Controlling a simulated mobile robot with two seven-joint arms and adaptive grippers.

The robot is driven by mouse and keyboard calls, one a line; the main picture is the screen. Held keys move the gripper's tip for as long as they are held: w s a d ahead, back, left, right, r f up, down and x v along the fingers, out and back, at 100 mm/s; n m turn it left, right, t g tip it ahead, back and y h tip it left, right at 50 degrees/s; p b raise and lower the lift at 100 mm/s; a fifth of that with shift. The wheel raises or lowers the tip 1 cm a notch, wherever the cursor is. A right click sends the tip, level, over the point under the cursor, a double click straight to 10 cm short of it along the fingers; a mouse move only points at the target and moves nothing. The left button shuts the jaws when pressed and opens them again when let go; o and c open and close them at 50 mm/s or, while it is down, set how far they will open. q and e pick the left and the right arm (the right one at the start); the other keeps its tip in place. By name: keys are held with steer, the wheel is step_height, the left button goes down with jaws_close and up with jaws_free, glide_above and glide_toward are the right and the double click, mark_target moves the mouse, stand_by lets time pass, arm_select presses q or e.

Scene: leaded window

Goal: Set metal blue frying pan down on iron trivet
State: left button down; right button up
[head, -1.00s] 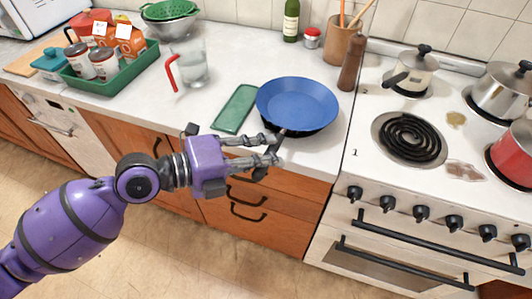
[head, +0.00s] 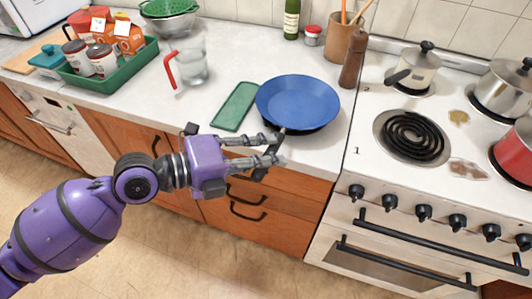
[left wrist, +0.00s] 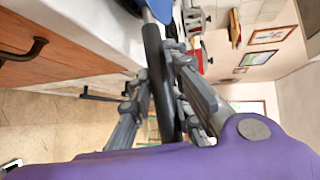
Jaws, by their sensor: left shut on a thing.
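The metal blue frying pan (head: 298,98) is upright and roughly level at the front of the counter, left of the stove. Its dark handle points toward me, past the counter's front edge. My left gripper (head: 272,149) is shut on that handle; in the left wrist view the black handle (left wrist: 157,75) runs between the fingers. A dark edge shows beneath the pan's near side. I cannot tell whether it is the iron trivet, the pan's underside or shadow, nor whether the pan touches what is below. The trivet is not clearly seen anywhere. My right gripper is not in view.
A green rectangular mat or board (head: 235,107) lies just left of the pan. A glass pitcher (head: 192,67) stands behind it. A wooden pepper mill (head: 353,62) and utensil crock (head: 343,42) stand behind right. The stove (head: 375,165) borders the counter on the right.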

arm_select(q)
steer(key=c, duration=1.5)
jaws_free()
steer(key=shift+c, duration=0.2)
steer(key=shift+f, duration=0.15)
steer(key=v, duration=1.2)
